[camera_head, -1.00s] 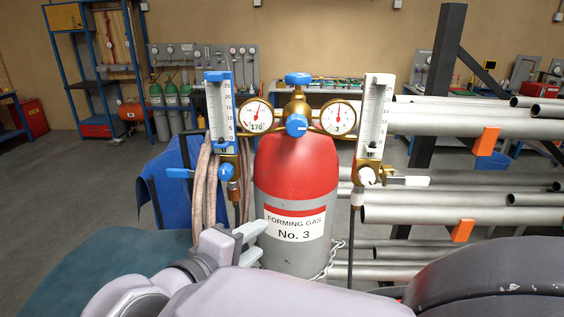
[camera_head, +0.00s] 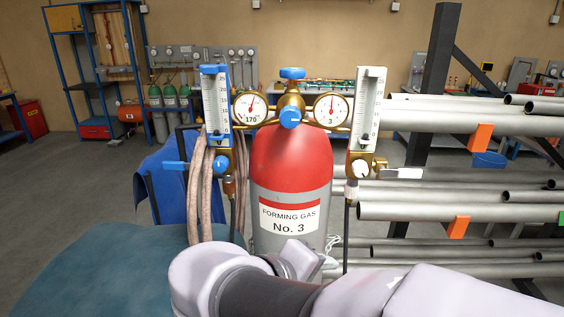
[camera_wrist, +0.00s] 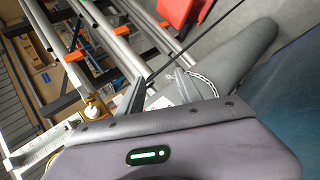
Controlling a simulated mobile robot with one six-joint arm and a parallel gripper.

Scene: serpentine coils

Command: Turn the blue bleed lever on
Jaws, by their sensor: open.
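The blue bleed lever (camera_head: 174,165) sticks out to the left from the valve under the left, blue-framed flowmeter (camera_head: 215,108); it lies about level. A blue knob (camera_head: 221,164) sits beside it. A similar white lever (camera_head: 403,173) points right under the white-framed flowmeter (camera_head: 370,110). My gripper (camera_head: 328,262) is low in front of the cylinder, below and right of the blue lever and well apart from it. Its jaws are open and empty, mostly hidden by my wrist. The wrist view shows the fingers (camera_wrist: 160,90) only in part; I cannot make out the blue lever there.
The red and grey forming gas cylinder (camera_head: 290,175) stands between the flowmeters, with two gauges and a blue-topped valve. Hoses (camera_head: 205,190) hang beside the blue lever. A pipe rack (camera_head: 470,212) fills the right side. Open floor (camera_head: 80,190) lies to the left.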

